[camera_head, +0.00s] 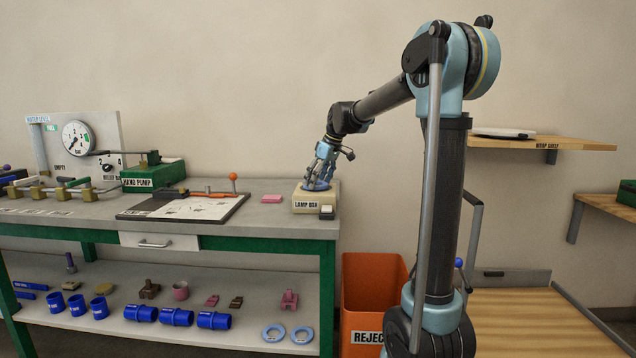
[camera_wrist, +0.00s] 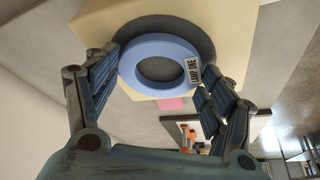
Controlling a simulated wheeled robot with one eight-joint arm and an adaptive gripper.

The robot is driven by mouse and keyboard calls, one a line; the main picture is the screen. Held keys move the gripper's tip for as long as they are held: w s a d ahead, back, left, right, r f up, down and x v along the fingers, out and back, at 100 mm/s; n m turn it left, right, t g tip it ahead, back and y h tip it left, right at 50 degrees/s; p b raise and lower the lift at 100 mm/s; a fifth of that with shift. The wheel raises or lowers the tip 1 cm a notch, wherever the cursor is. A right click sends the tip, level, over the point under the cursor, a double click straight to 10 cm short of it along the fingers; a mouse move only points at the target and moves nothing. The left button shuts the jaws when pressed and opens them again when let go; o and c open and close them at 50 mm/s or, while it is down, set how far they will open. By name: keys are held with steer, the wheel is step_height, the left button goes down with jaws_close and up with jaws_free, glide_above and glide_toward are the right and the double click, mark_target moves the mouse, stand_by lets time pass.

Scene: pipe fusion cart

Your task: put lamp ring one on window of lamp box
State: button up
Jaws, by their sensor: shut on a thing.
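Lamp ring one is a light blue ring (camera_wrist: 143,76) with a "LAMP ONE" label, seen in the wrist view. My gripper (camera_wrist: 160,78) has its two fingers on either side of the ring and is shut on it. The lamp box (camera_head: 306,206) is a cream box at the right end of the bench top. My gripper (camera_head: 321,183) is directly above it in the head view. The dark round window (camera_wrist: 203,43) on the box's face shows behind the ring in the wrist view. Whether the ring touches the window, I cannot tell.
An orange reject bin (camera_head: 368,290) stands right of the bench.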

steer(key=o, duration=1.1)
steer(key=shift+c, duration=0.2)
steer(key=v, duration=1.2)
steer(key=s+d+f+m+h, duration=0.1)
steer(key=s+d+f+m, duration=0.2)
steer(key=s+d+f, duration=0.45)
steer(key=s+d+f+m+h, duration=0.15)
steer(key=s+d+f, duration=0.25)
steer(key=s, duration=0.7)
steer(key=s+d+f+m, duration=0.3)
steer(key=s+d+f, duration=0.1)
steer(key=s+f, duration=0.5)
steer(key=s+d+f+m+h, duration=0.1)
steer(key=s+d+f+m, duration=0.2)
steer(key=s+f, duration=0.7)
step_height(320, 180, down, 3)
steer(key=shift+s+d+r+m, duration=0.15)
steer(key=shift+s+d+m, duration=0.05)
steer(key=shift+d+m, duration=0.25)
